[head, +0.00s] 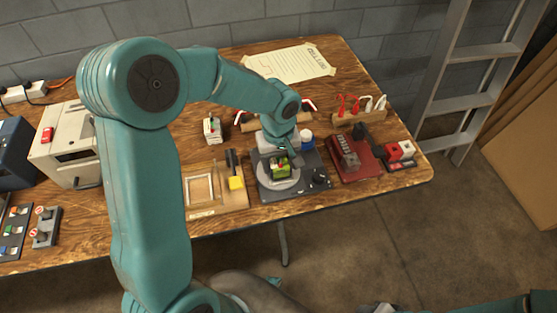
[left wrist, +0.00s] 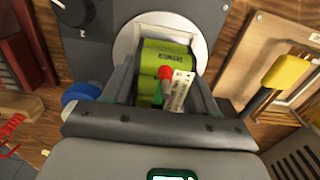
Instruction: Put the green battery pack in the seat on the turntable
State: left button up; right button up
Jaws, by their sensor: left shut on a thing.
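The green battery pack (head: 280,168) is between the fingers of my left gripper (head: 283,158), over the pale round disc of the turntable (head: 264,187). In the left wrist view the pack (left wrist: 165,59) has dark bands, a red knob and a white label, and both fingers of the gripper (left wrist: 163,92) are shut on its sides. The white disc (left wrist: 124,49) shows around the pack.
A wooden tray with a frame (head: 201,190) and a yellow-headed tool (head: 236,183) lie left of the turntable. A red device (head: 352,160) stands to its right. A small white-and-red block (head: 212,130) stands behind left. A rack of red and white tools (head: 358,115) is behind right.

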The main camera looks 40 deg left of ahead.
pick_arm(q)
jog(key=shift+f, duration=0.2)
dwell(0.6)
jog(key=o, duration=1.5)
jog(key=shift+c, duration=0.2)
jog(key=shift+r, duration=0.1)
jog(key=shift+r+p, duration=2.2)
jog(key=shift+r, duration=1.3)
jog(key=shift+f, duration=0.1)
